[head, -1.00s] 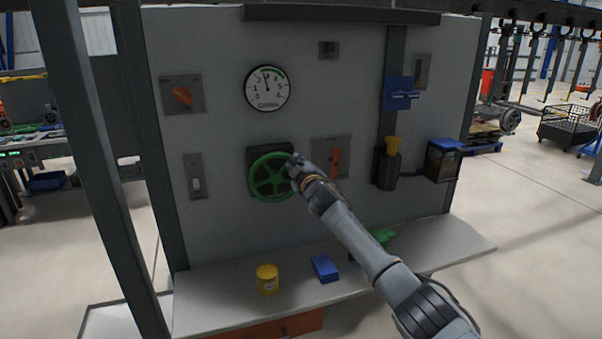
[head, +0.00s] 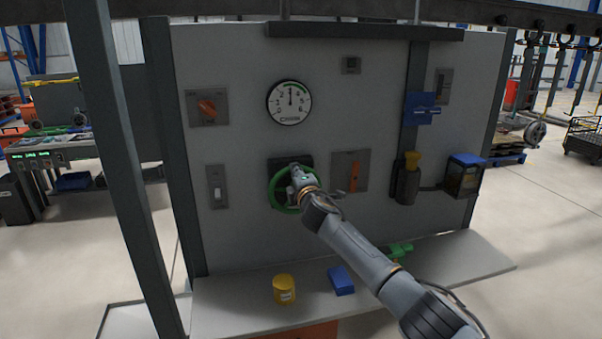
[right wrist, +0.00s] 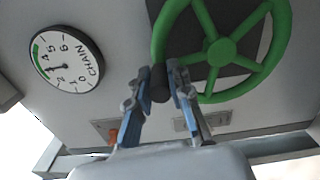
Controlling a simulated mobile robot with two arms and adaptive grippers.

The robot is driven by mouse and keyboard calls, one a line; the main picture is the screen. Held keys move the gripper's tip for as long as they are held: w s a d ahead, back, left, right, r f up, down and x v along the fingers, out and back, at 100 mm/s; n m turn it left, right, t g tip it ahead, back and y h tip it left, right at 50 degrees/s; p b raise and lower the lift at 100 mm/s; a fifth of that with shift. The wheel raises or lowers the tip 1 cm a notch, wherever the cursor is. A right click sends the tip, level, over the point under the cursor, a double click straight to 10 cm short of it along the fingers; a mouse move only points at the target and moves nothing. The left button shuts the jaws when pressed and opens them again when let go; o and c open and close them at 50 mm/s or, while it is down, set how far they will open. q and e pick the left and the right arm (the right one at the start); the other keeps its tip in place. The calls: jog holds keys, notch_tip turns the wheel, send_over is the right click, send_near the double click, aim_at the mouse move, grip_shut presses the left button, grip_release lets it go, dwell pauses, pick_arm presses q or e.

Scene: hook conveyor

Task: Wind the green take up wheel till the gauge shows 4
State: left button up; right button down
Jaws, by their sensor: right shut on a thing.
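The green take-up wheel (head: 271,193) is mounted on the grey panel; my right gripper and arm hide part of it in the head view. In the right wrist view its rim and spokes (right wrist: 240,48) show clearly. My right gripper (right wrist: 162,82) is shut on the wheel's dark handle (right wrist: 160,93), one finger on each side. In the head view this gripper (head: 297,176) is at the wheel's upper part. The round white chain gauge (head: 289,102) is above the wheel. Its needle points about straight up, near 3, below 4. The left gripper is not in view.
An orange rotary switch (head: 207,107), a white rocker switch (head: 217,190) and an orange lever (head: 354,176) are on the panel near the wheel. A yellow tin (head: 284,289) and a blue box (head: 341,280) stand on the shelf (head: 235,307) below.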

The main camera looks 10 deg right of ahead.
jog(key=shift+a+n, duration=0.3)
jog(key=shift+n, duration=0.1)
jog(key=c, duration=1.2)
grip_release()
jog(key=shift+a+f, duration=0.1)
jog(key=s, duration=1.2)
jog(key=shift+d, duration=0.25)
jog(key=shift+f, duration=0.1)
